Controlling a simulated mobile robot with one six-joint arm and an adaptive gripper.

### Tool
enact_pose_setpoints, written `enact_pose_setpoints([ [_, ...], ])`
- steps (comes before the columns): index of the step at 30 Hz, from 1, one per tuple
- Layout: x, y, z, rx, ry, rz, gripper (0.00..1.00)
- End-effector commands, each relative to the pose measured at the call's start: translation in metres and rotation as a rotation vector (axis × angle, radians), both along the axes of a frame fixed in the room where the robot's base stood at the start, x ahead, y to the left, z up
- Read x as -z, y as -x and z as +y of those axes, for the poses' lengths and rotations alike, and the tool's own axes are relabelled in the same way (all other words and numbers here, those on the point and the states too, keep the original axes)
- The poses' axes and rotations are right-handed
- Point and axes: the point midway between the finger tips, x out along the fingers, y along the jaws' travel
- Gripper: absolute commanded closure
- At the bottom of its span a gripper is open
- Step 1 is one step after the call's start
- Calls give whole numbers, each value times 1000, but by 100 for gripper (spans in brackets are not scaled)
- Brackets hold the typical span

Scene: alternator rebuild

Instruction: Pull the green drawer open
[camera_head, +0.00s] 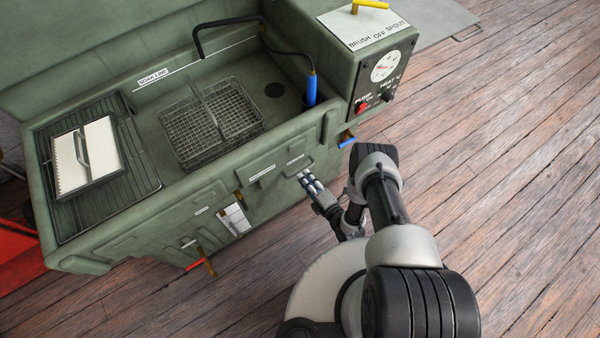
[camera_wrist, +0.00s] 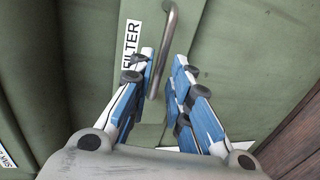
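The green drawer front (camera_wrist: 225,50) fills much of the wrist view and carries a white FILTER label (camera_wrist: 131,45). Its bent metal bar handle (camera_wrist: 170,28) runs between my gripper's (camera_wrist: 163,62) blue-padded fingers. The fingers are apart, with a gap at least on the right of the bar; the bar looks close to the left finger, and I cannot tell whether it touches. In the head view my gripper (camera_head: 311,184) is at the front of the green washing cabinet (camera_head: 180,225), just below a small label (camera_head: 295,161). My gripper hides the handle there. The drawer looks flush with the cabinet.
A wire basket (camera_head: 212,125) sits in the basin, with a notepad (camera_head: 88,158) on the rack at left. A control box (camera_head: 383,75) and blue-handled valve (camera_head: 347,143) are right of my gripper. A red-handled valve (camera_head: 204,262) protrudes lower left. The wooden floor (camera_head: 500,150) at right is clear.

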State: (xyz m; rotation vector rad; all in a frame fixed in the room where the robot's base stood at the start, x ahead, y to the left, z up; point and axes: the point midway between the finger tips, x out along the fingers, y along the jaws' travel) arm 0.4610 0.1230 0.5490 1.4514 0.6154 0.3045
Motion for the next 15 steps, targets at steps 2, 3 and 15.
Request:
enact_pose_setpoints([
  [2,5,-12,9,-4,1,-3,82],
  [3,6,-17,13,-4,0,-4,82],
  [15,9,-37,25,0,0,0,82],
])
